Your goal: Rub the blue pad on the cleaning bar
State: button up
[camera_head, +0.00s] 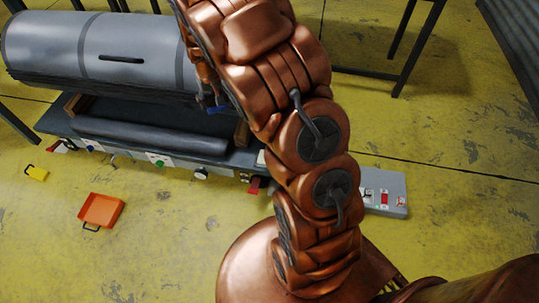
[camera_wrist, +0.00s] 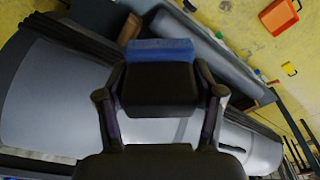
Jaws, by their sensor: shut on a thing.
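My gripper (camera_wrist: 160,92) is shut on the blue pad (camera_wrist: 160,48), whose blue strip shows beyond the dark block between the fingers in the wrist view. In the head view a small bit of blue shows at the gripper (camera_head: 212,104), beside the large grey tube, mostly hidden by my arm. A long dark grey rounded bar (camera_head: 150,136) lies along the bench in front of the tube. It looks like the cleaning bar, but I cannot be sure. It also shows in the wrist view (camera_wrist: 205,48). Contact between pad and bar cannot be made out.
The floor in front is mostly clear.

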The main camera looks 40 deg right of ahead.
jog(key=s+d+f+m+b, duration=0.1)
jog(key=d+f+b, duration=0.5)
jog(key=f+b, duration=0.3)
jog(key=d+f+m+b, duration=0.2)
jog(key=d+f+b, duration=0.5)
jog(key=f, duration=1.1)
jog(key=s+d+f+m+b, duration=0.1)
jog(key=d+f+b, duration=0.5)
jog(key=f+b, duration=0.6)
jog(key=shift+s+d+f+m+h, duration=0.15)
jog(key=shift+s+f+m+h, duration=0.05)
jog(key=shift+f+m, duration=0.15)
jog(key=shift+s+d+f+m+h, duration=0.1)
jog(key=shift+s+f+m+h, duration=0.1)
jog(key=shift+f+m, duration=0.15)
jog(key=shift+w+f+b, duration=0.1)
jog(key=shift+f+b, duration=0.85)
jog(key=shift+f, duration=0.45)
jog(key=shift+f+g+p, duration=0.3)
jog(key=shift+f+p, duration=0.15)
jog(key=shift+f, duration=0.15)
notch_tip(320, 180, up, 7)
jog(key=p, duration=0.3)
jog(key=shift+p, duration=0.3)
jog(key=shift+r, duration=0.1)
